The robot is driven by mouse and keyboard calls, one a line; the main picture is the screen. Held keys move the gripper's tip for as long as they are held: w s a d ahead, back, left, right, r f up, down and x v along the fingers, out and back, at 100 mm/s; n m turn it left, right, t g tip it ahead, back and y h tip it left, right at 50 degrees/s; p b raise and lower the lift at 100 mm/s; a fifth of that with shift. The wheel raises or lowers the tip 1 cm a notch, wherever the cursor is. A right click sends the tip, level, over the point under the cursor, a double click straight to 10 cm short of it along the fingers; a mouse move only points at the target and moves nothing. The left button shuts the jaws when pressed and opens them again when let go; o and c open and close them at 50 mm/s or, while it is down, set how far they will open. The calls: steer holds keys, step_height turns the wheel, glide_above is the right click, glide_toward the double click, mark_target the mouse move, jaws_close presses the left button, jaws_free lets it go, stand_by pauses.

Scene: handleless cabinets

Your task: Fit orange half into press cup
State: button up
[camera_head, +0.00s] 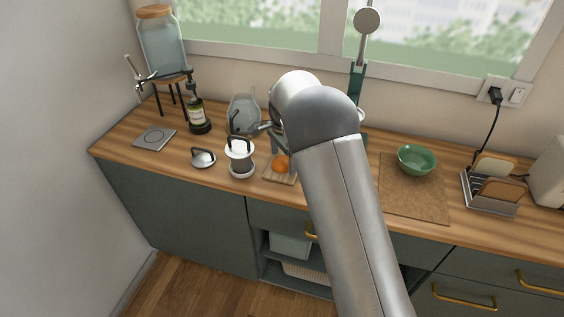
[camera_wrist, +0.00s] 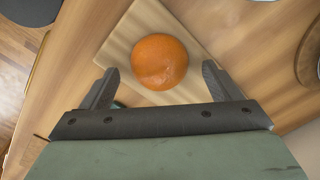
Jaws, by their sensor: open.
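The orange half (camera_wrist: 160,60) shows its rounded orange peel in the wrist view and rests on a light wooden board (camera_wrist: 128,35). In the head view the orange (camera_head: 281,163) sits on the small board (camera_head: 271,178), left of my arm. My gripper (camera_wrist: 158,78) is open and empty. Its two dark fingers point toward the orange, one to each side, with visible gaps. A tall dark green stand with a grey lever, seemingly the press (camera_head: 357,85), rises behind my arm. Its cup is mostly hidden by my arm.
A white-and-grey canister (camera_head: 240,160), a lidded piece (camera_head: 203,158) and a glass jug (camera_head: 243,112) stand left of the board. A dark bottle (camera_head: 198,115) is farther left. A green bowl (camera_head: 417,159) on a brown mat (camera_head: 412,198) and a toast rack (camera_head: 493,195) are right.

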steer(key=shift+f, duration=0.25)
steer(key=c, duration=1.1)
steer(key=shift+r, duration=0.2)
